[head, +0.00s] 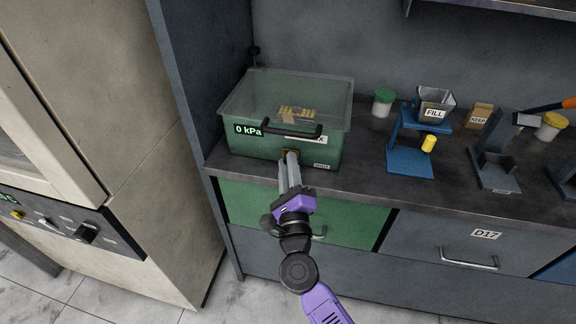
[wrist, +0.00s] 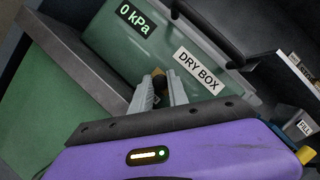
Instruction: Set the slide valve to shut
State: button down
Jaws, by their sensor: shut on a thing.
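A green box with a clear lid (head: 240,142) stands on the counter; its label reads DRY BOX in the wrist view (wrist: 235,75). A display on its front reads 0 kPa. Low on the front is a small brass-brown plate with a dark knob, which looks like the slide valve (wrist: 158,74). My gripper (head: 290,156) reaches up to this spot, its fingertips (wrist: 160,92) closed around the dark knob. The fingers hide most of the valve, so I cannot tell its setting.
A black handle (head: 291,131) sits just above my fingers. To the right stand a green-capped jar (head: 383,102), a blue stand (head: 410,160) with a FILL hopper (head: 434,104), and a grey stand (head: 493,170). Green and grey drawers (head: 470,240) lie below the counter.

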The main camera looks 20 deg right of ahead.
aim_at(320, 154)
dwell(0.9)
jog(key=s+d, duration=0.1)
jog(key=d, duration=0.1)
jog(key=s+d, duration=0.4)
jog(key=shift+d, duration=0.4)
jog(key=c, duration=1.5)
grip_release()
jog(key=shift+d, duration=0.1)
jog(key=shift+c, duration=0.2)
jog(key=shift+s+f+b, duration=0.15)
jog(key=shift+s+b, duration=0.1)
jog(key=shift+b, duration=0.05)
jog(key=b+v, duration=0.1)
jog(key=v, duration=0.6)
jog(key=shift+b, duration=0.3)
